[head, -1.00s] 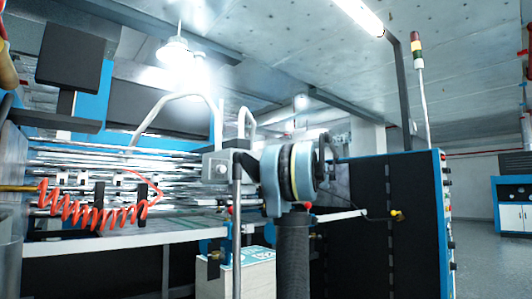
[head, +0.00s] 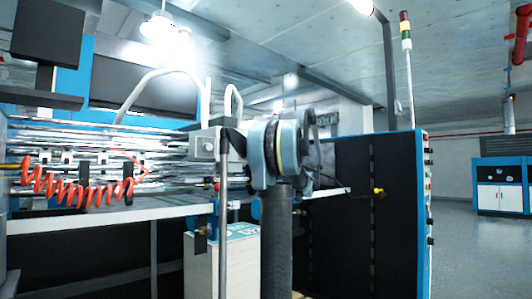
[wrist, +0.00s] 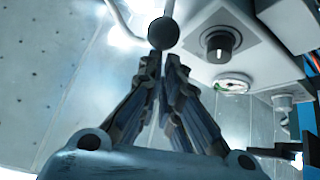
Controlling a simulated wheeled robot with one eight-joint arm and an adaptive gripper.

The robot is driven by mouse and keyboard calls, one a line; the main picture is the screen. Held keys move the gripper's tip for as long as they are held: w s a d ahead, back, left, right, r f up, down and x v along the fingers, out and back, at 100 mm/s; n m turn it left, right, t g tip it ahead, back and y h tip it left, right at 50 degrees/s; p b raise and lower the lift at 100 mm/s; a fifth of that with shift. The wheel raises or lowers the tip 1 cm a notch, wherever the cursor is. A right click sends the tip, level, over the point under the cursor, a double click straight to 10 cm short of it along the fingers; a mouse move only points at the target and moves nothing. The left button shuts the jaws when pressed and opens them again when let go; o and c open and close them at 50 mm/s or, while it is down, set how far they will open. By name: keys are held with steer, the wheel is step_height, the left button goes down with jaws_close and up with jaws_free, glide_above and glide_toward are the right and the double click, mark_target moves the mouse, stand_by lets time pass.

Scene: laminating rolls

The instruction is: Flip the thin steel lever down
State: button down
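A thin steel rod ending in a dark ball knob (wrist: 163,33), apparently the lever, hangs from the top edge in the wrist view. My gripper (wrist: 158,60) is just below the knob in that view, its two dark fingers converging until the tips nearly meet. Nothing shows between the fingers. I cannot tell whether the tips touch the knob. In the head view my blue-grey arm hides most of the area around the gripper, and I cannot make out the lever there.
In the head view, the box (head: 205,143) stands beside my arm. A coiled red hose (head: 75,185) hangs left; a black cabinet (head: 385,220) stands right.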

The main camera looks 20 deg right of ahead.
steer(key=shift+w, duration=0.1)
stand_by(0.4)
steer(key=s+r+v, duration=0.1)
steer(key=v, duration=0.8)
steer(key=shift+s, duration=0.35)
steer(key=shift+a, duration=0.2)
